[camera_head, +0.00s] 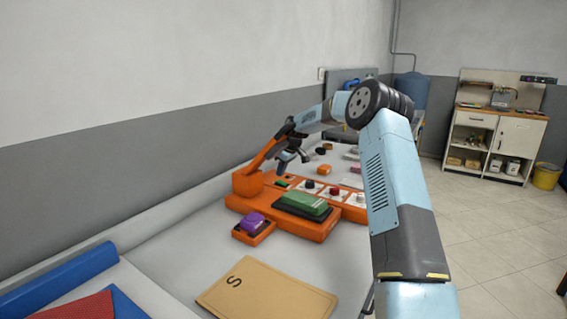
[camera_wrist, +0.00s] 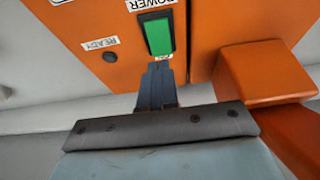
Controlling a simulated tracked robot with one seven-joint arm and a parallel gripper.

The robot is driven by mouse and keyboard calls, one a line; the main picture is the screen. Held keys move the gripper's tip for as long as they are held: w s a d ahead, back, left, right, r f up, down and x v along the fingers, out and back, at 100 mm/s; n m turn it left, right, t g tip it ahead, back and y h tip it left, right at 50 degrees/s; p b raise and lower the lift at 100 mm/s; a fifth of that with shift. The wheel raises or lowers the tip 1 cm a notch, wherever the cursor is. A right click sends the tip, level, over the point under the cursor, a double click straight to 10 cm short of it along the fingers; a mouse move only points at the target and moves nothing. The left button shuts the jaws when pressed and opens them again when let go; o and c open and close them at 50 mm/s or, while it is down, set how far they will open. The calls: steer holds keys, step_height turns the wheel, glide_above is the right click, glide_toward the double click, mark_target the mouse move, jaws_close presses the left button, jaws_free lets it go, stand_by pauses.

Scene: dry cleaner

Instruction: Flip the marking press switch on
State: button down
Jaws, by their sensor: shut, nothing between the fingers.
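The orange marking press (camera_head: 283,226) stands on the grey table in the head view, with a raised orange arm and a green block on its base. In the wrist view, its orange panel (camera_wrist: 205,25) carries a green rocker switch (camera_wrist: 158,36) in a black frame, beside a POWER label. My gripper (camera_wrist: 158,68) is shut and empty, its fingertips at the near end of the switch. I cannot tell whether they touch it.
A READY label (camera_wrist: 99,44) sits by a small dark round spot on the panel. An orange block-like part (camera_wrist: 262,73) is close right of my fingers. A purple-topped stamp (camera_head: 252,222) and a tan board marked S (camera_head: 262,291) lie nearer on the table. A wall runs behind.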

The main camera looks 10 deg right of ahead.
steer(key=shift+x, duration=1.05)
steer(key=shift+s, duration=0.15)
steer(key=shift+a+f, duration=0.15)
steer(key=shift+d, duration=0.35)
steer(key=shift+s+d, duration=0.45)
steer(key=shift+s, duration=0.05)
